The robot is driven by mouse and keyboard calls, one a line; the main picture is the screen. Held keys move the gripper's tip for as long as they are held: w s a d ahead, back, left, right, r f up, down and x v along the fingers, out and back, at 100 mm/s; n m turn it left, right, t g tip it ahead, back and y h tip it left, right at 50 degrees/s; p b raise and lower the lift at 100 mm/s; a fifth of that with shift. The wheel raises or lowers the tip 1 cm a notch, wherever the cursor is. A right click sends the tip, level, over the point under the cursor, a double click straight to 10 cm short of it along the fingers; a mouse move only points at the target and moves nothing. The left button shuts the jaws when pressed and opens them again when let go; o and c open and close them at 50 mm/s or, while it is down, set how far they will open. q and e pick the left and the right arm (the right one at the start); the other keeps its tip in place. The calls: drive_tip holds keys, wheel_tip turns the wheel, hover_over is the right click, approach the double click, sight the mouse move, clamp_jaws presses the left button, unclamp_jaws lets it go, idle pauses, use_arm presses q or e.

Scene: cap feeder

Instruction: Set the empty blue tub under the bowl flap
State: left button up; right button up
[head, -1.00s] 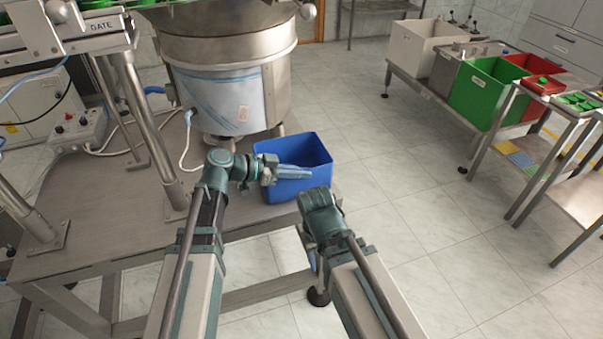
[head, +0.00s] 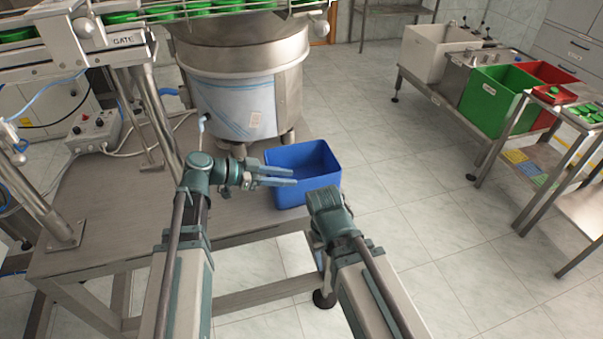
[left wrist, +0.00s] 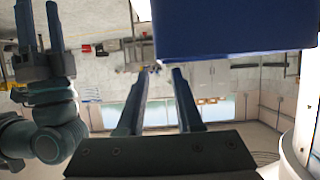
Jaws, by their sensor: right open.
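The blue tub (head: 315,190) stands upright on the right end of the metal table, just right of the big steel bowl feeder (head: 245,75). Its visible inside looks empty. My left gripper (head: 294,177) is open, its two fingers apart and pointing right, overlapping the tub's left front in the head view. My right gripper's fingers are hidden in the head view; the left wrist view shows the right gripper (left wrist: 40,28) open and empty. I cannot make out the bowl flap.
The metal table (head: 110,210) carries a control box (head: 93,130) with cables and steel posts (head: 157,115). At the right, a low bench holds a white bin (head: 435,55), a green bin (head: 497,95) and a red bin (head: 545,80). The tiled floor between is clear.

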use_arm(q)
drive_tip(key=shift+p+v, duration=0.55)
drive_tip(key=shift+v, duration=1.6)
use_arm(e)
drive_tip(key=shift+r, duration=0.85)
use_arm(q)
drive_tip(key=shift+a, duration=0.1)
use_arm(e)
drive_tip(key=shift+a, duration=0.1)
